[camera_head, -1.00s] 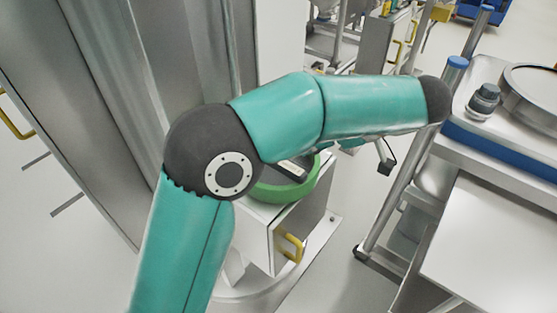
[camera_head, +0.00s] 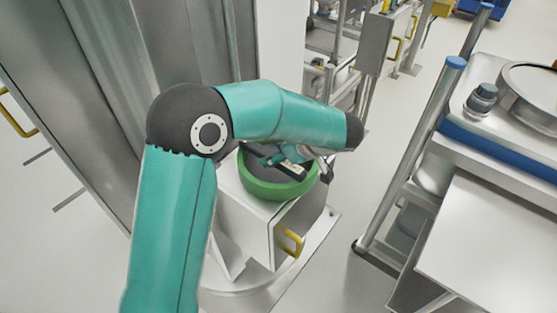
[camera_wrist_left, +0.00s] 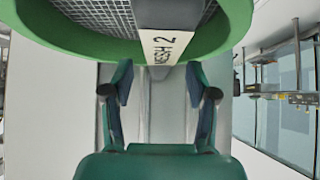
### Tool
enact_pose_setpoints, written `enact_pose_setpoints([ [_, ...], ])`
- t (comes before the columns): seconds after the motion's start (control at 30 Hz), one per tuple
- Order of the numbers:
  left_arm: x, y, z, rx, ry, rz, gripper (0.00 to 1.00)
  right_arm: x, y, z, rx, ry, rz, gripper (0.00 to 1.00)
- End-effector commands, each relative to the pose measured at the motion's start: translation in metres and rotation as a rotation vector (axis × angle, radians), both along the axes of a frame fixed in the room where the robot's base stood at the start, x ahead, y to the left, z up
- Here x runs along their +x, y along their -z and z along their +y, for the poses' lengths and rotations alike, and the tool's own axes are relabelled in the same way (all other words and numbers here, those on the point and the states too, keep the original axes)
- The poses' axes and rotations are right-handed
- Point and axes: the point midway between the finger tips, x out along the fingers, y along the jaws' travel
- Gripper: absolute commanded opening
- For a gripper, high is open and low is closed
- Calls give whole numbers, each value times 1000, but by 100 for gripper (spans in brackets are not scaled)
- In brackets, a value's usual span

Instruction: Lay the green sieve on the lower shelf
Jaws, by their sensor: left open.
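The green sieve (camera_head: 272,191) is a round green ring on top of a white cabinet in the head view, partly hidden by my left arm. In the left wrist view the sieve (camera_wrist_left: 90,42) fills the top, with grey mesh and a white label reading "MESH 2". My left gripper (camera_wrist_left: 159,82) is open, its two fingers apart just short of the labelled rim, with nothing seen between them. A lower flat white shelf (camera_head: 490,240) is at right. My right gripper is out of view.
The white cabinet (camera_head: 257,232) has a yellow handle (camera_head: 289,243). At right stands a metal cart with posts (camera_head: 410,160), a dark knob (camera_head: 482,98) and a round metal vessel (camera_head: 535,98). Tall metal panels stand at left. Floor is clear between cabinet and cart.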

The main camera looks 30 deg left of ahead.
Motion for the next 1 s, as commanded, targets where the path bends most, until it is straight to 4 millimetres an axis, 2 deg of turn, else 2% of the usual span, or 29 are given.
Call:
enact_pose_setpoints([
  [0.03,0,4,5,0,0,4,58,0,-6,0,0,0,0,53],
  [0.2,1,16,16,1,0,1,58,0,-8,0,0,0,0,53],
  [0.43,1,17,17,0,0,0,58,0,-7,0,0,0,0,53],
  [0.77,1,17,17,0,1,-1,3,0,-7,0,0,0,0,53],
  [0.8,1,17,17,0,1,-1,0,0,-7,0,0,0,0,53],
  [1.0,2,16,17,1,1,-2,0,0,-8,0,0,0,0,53],
])
